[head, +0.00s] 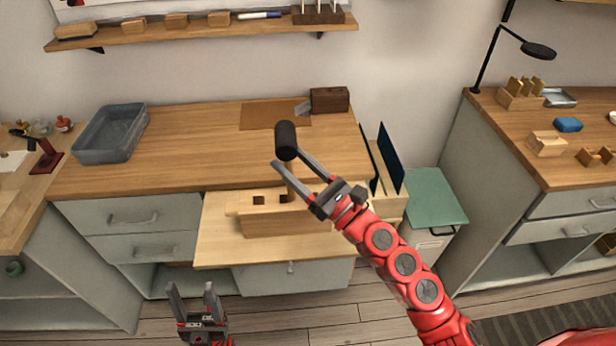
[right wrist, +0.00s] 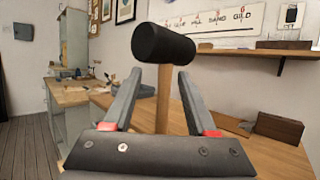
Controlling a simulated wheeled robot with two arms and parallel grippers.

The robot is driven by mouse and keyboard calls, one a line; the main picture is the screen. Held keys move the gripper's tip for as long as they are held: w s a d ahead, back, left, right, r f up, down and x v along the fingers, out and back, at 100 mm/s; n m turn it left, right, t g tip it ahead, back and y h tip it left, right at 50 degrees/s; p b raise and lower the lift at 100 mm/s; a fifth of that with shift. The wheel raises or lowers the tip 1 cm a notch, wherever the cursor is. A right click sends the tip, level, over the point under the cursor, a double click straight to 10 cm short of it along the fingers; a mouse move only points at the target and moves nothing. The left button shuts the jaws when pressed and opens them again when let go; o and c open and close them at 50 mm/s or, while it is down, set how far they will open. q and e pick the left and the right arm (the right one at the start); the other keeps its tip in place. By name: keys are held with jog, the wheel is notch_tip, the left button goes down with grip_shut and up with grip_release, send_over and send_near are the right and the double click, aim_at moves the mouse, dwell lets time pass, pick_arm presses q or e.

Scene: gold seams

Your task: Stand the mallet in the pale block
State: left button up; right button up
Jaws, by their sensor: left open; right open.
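The mallet (head: 286,141) has a black cylindrical head and a pale wooden handle. It stands about upright with its head up. The handle drops toward the right end of the pale block (head: 240,208), a long wooden block with square holes in its top. My right gripper's finger partly hides the handle, and I cannot tell how deep its lower end sits. My right gripper (head: 289,160) is open, its fingers either side of the handle just below the head. In the right wrist view the handle (right wrist: 163,98) shows between the spread fingers. My left gripper (head: 195,288) is open and empty, low in front of the drawers.
The pale block rests on a pulled-out wooden board (head: 215,245) below the bench top. A grey bin (head: 108,134) stands on the bench at the left. A dark wooden block (head: 330,99) stands at the back. Upright dark panels (head: 390,160) stand just right of the board.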

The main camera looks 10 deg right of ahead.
jog(key=b+v, duration=0.3)
jog(key=v, duration=0.4)
jog(key=shift+s+d+f, duration=0.2)
jog(key=shift+s+d, duration=0.05)
jog(key=shift+s, duration=0.05)
notch_tip(320, 180, up, 6)
jog(key=p, duration=0.3)
dwell(0.4)
dwell(0.3)
